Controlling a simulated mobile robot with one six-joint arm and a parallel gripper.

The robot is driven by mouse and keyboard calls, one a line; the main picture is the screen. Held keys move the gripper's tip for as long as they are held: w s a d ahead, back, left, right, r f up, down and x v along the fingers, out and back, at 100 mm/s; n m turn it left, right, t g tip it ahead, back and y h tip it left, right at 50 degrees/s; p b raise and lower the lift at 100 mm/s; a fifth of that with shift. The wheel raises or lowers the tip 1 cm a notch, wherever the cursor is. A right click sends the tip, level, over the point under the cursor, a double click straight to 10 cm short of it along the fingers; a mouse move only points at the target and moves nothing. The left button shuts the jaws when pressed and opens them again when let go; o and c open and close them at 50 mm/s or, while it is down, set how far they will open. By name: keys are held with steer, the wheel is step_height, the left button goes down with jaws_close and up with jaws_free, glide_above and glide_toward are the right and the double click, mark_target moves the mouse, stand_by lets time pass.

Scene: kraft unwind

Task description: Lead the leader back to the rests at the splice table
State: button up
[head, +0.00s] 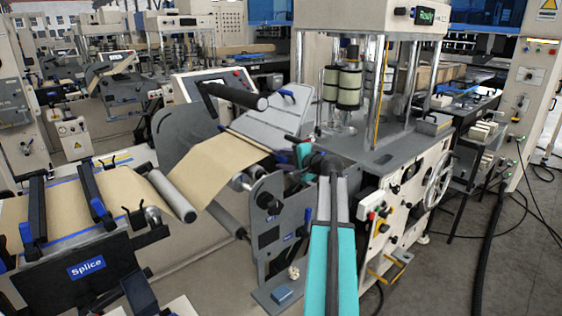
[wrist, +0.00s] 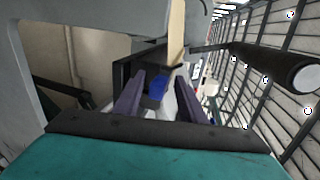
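The tan kraft leader (head: 215,165) runs from the splice table (head: 100,285) at the left, over a grey roller (head: 173,196), and up to the machine in the middle. Its far end lies by a dark bar near my gripper (head: 297,158). In the wrist view my gripper (wrist: 158,74) has its two dark fingers apart. A small blue piece (wrist: 157,90) shows in the gap, with space visible beside it. A tan strip (wrist: 177,30) shows beyond the right fingertip. Two dark rests (head: 38,210) with blue ends stand across the paper on the splice table.
A black roller arm (head: 235,96) sticks out above the leader, and its end shows close at the right in the wrist view (wrist: 300,78). A grey side plate (head: 180,140) stands behind the paper. The machine with a handwheel (head: 438,182) stands to the right.

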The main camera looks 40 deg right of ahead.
jaws_close()
steer(key=shift+r, duration=0.1)
steer(key=shift+a+r+p, duration=0.2)
steer(key=shift+r+p, duration=1.4)
steer(key=shift+r, duration=1.25)
steer(key=shift+t+b, duration=0.5)
steer(key=shift+b, duration=1.7)
steer(key=shift+r+b, duration=0.15)
steer(key=shift+b, duration=0.35)
steer(key=shift+r, duration=0.15)
